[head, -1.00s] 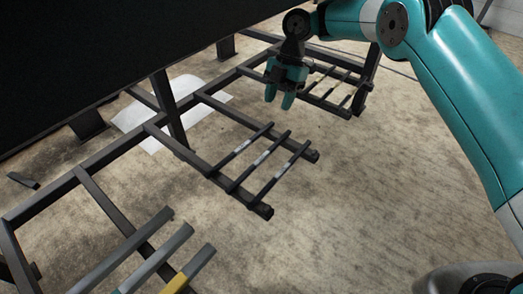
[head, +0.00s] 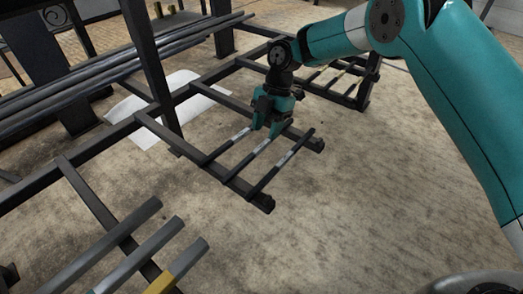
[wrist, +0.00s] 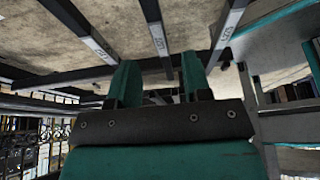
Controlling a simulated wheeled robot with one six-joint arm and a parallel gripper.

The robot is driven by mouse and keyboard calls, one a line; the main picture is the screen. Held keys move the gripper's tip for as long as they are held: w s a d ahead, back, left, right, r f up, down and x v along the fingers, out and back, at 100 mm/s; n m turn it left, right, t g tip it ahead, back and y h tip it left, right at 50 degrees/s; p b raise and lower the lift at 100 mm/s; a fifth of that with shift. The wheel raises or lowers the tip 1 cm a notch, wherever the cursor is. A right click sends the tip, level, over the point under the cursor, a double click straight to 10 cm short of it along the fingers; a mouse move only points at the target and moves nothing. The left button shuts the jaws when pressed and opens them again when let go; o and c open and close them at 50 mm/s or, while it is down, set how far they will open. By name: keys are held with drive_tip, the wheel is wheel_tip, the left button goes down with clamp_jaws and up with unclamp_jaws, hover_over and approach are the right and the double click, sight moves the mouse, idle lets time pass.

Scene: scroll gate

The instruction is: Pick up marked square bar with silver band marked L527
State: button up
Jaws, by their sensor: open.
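Three dark square bars lie side by side across a low rack: the left bar (head: 227,145), the middle bar (head: 250,161) and the right bar (head: 283,164). Each carries a light silver band with a mark too small to read surely, so I cannot tell which is L527. In the wrist view the left bar (wrist: 76,22), middle bar (wrist: 152,12) and right bar (wrist: 232,18) show their marked bands. My gripper (head: 267,131) is open and empty above the bars' far part. In the wrist view the middle bar lines up between my fingers (wrist: 159,77).
Thicker bars (head: 140,252), one with a yellow band, lie on the near left rack. Another rack of bars (head: 340,82) stands behind at right. Long dark rails (head: 130,62) and a post (head: 150,70) stand at left. The floor at right is clear.

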sight(261, 146)
drive_tip(key=b+x, duration=0.1)
drive_tip(key=x, duration=0.3)
drive_tip(key=shift+f+b, duration=0.2)
drive_tip(key=shift+b, duration=0.2)
drive_tip(key=shift+r, duration=0.1)
clamp_jaws()
